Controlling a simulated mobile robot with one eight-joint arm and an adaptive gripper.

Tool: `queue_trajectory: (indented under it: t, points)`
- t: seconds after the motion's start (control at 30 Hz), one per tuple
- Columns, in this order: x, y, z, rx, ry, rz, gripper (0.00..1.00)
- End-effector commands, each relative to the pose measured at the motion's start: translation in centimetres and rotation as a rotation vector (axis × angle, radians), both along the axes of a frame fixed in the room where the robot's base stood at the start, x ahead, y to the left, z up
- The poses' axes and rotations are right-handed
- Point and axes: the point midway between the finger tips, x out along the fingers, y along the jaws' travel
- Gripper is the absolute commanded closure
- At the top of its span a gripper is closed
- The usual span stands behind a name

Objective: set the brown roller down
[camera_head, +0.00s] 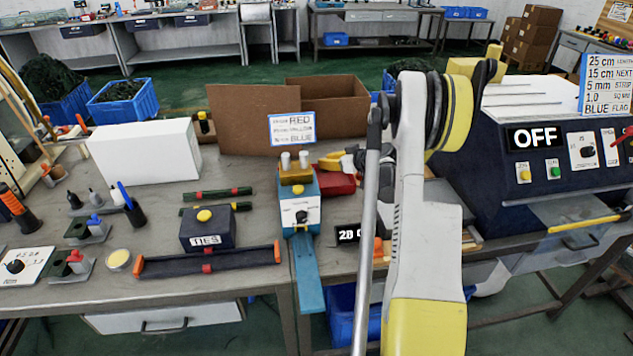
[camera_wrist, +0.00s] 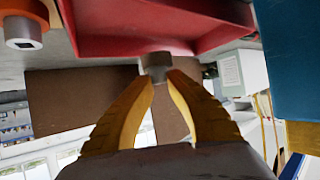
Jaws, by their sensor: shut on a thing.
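My gripper's yellow fingers (camera_wrist: 158,78) are closed together at their tips in the wrist view. They hold a small grey-brown piece, which looks like the brown roller (camera_wrist: 157,63); most of it is hidden or too small to make out. A red tray (camera_wrist: 160,30) lies just beyond the tips; I cannot tell whether the roller touches it. The held roller cannot be made out there.
The blue device (camera_head: 300,215) stands close left of my gripper. A cardboard box (camera_head: 335,103) and a label card (camera_head: 291,128) stand behind. A dark machine reading OFF (camera_head: 490,150) is on the right. Rods and a TIES box (camera_head: 207,230) lie on the left.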

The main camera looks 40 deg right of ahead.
Motion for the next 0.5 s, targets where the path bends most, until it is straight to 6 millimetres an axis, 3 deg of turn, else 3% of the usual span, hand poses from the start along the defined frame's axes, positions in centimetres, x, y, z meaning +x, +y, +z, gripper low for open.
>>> queue_trajectory:
  t: [0.03, 0.2, 0.33, 0.5]
  points:
    - [0.6, 1.0, -1.0, -0.001, 0.000, 0.004, 1.00]
    - [1.6, 2.5, -1.9, 0.000, -0.001, 0.000, 1.00]
    - [1.7, 2.7, -2.6, 0.000, -0.001, -0.001, 1.00]
    - [1.7, 2.6, -5.4, 0.000, -0.001, -0.001, 1.00]
